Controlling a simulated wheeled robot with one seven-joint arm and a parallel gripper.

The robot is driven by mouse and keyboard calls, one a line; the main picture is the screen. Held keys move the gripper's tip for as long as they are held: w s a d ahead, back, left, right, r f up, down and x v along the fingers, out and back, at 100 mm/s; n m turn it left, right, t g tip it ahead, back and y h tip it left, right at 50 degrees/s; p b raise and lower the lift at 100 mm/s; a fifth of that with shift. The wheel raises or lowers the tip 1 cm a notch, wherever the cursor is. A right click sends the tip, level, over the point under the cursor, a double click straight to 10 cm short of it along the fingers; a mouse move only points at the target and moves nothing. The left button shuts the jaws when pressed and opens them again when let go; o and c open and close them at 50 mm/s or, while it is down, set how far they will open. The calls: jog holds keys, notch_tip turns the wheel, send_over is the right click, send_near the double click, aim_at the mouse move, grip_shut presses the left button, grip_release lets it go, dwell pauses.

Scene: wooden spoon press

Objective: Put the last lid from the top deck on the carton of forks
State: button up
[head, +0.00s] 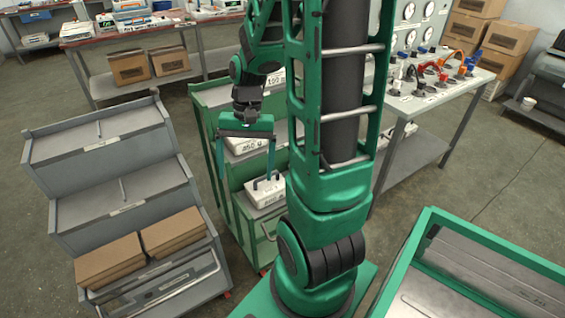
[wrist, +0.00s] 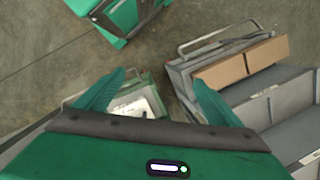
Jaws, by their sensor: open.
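My gripper (head: 245,176) hangs over the green stepped cart (head: 228,98), its two fingers spread and nothing between them; both fingers also show in the wrist view (wrist: 158,80). The grey cart's top and middle decks hold no cardboard. I cannot make out a carton marked forks.
White labelled blocks sit on the green cart, the lowest with a dark handle (head: 264,191). A bench with valves (head: 440,92) stands right. Brown boxes (head: 130,67) sit on a back shelf. A green-rimmed bin (head: 480,270) is at front right. Floor left of the grey cart is clear.

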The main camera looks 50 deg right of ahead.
jog(key=s+r+n+h, duration=0.2)
jog(key=s+r, duration=0.6)
jog(key=s, duration=0.4)
jog(key=shift+s+d+n+t, duration=0.3)
jog(key=shift+s+d+n, duration=0.15)
jog(key=shift+n, duration=0.25)
jog(key=shift+w+f, duration=0.2)
jog(key=shift+w, duration=0.5)
